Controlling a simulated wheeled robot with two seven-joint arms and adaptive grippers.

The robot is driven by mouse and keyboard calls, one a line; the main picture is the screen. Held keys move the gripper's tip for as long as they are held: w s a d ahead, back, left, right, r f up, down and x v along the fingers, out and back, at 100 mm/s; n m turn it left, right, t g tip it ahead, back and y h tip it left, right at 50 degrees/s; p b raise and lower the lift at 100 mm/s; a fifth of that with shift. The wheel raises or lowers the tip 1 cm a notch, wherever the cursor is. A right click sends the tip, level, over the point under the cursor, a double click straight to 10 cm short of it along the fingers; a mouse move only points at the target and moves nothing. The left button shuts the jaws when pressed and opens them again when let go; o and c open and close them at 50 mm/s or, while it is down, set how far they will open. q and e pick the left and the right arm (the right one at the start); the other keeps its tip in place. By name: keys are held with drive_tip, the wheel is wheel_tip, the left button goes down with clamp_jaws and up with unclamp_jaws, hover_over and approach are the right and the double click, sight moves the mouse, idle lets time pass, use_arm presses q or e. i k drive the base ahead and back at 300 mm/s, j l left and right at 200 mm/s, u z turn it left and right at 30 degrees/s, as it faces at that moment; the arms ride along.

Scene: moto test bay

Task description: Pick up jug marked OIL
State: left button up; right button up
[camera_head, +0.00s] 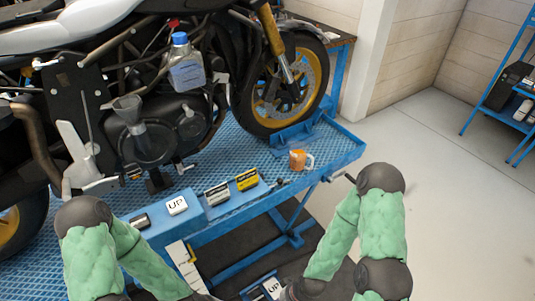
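A small orange jug (297,160) with a pale handle on its right stands upright on the blue lift platform, near its front edge and right of the yellow box. Any marking on it is too small to read. A translucent bottle (186,72) with a blue cap sits high against the motorcycle. No OIL lettering is legible on it. My two green-sleeved arms come in from the lower left and lower right, and their forearms run toward the bottom middle. Both grippers are out of view, cut off at the bottom edge. Neither arm touches the jug.
A motorcycle (150,143) stands on the blue lift platform (225,157). A yellow box (247,180), a grey box (217,194) and a white UP block (177,205) line its front edge. A funnel (128,108) stands by the engine. The floor at right is clear up to a blue shelf (505,115).

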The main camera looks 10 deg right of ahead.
sight(299, 150)
drive_tip(key=i+l+u, duration=0.2)
drive_tip(key=l+u, duration=0.3)
drive_tip(key=l, duration=0.6)
drive_tip(key=l+u, duration=0.5)
drive_tip(key=l, duration=0.65)
